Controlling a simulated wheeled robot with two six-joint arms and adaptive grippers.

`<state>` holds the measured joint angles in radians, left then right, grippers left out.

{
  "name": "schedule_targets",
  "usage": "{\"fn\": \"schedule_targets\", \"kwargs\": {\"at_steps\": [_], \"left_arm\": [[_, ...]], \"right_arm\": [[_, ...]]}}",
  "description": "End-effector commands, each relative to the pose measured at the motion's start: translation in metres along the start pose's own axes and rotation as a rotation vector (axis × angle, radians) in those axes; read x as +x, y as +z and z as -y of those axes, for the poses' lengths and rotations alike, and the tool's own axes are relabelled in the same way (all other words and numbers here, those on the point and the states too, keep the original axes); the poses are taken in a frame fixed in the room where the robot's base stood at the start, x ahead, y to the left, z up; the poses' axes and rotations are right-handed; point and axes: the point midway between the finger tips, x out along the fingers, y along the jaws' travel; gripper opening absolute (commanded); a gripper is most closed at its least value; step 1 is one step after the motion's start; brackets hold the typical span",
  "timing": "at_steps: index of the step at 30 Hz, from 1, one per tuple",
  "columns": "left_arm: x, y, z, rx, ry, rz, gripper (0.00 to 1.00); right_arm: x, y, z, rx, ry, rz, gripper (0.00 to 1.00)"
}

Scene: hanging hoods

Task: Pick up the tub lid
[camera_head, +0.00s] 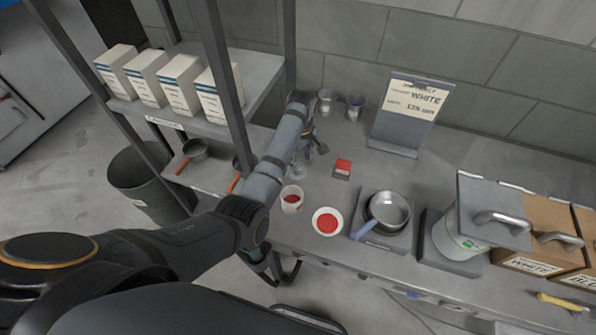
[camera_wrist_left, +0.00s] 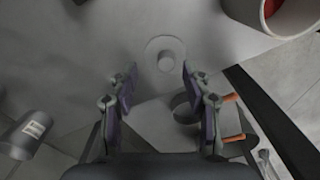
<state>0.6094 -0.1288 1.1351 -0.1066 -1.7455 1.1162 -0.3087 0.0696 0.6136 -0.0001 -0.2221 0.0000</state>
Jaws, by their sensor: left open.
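The tub lid (camera_wrist_left: 165,54) shows in the left wrist view as a pale grey disc with a round knob, lying flat on the grey bench. It is ahead of my left gripper (camera_wrist_left: 158,82), which is open with its two fingers apart and nothing between them. In the head view my left gripper (camera_head: 311,142) is over the back left of the bench, and the lid is hard to make out there. A white tub (camera_head: 291,200) with red contents stands nearer the front edge; it also shows in the left wrist view (camera_wrist_left: 284,14). My right gripper is not seen.
Two metal cups (camera_head: 326,101) stand behind the gripper, near a sign stand (camera_head: 403,115). A red block (camera_head: 343,167), a red-filled bowl (camera_head: 328,221) and a pan (camera_head: 388,211) are to its right. A shelf rack (camera_head: 222,80) with boxes stands close on the left.

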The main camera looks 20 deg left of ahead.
Motion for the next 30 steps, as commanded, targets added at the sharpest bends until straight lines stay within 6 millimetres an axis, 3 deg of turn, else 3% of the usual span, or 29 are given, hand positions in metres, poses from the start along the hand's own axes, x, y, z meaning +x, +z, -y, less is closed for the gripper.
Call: {"fn": "schedule_targets", "kwargs": {"at_steps": [4, 9, 17, 27, 30], "left_arm": [[0.020, -0.004, 0.006, -0.001, -0.007, 0.001, 0.49], [0.046, -0.005, 0.006, 0.000, -0.003, 0.001, 0.49], [0.051, -0.005, 0.006, 0.000, -0.002, 0.000, 0.49], [0.051, -0.005, 0.006, 0.000, -0.002, 0.000, 0.05], [0.051, -0.005, 0.006, 0.000, -0.002, 0.000, 0.05]], "right_arm": [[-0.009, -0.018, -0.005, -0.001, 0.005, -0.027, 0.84], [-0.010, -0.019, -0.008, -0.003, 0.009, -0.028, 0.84], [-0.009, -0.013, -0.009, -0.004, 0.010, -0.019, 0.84], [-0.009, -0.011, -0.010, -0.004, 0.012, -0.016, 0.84], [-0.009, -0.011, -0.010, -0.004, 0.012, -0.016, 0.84]]}}
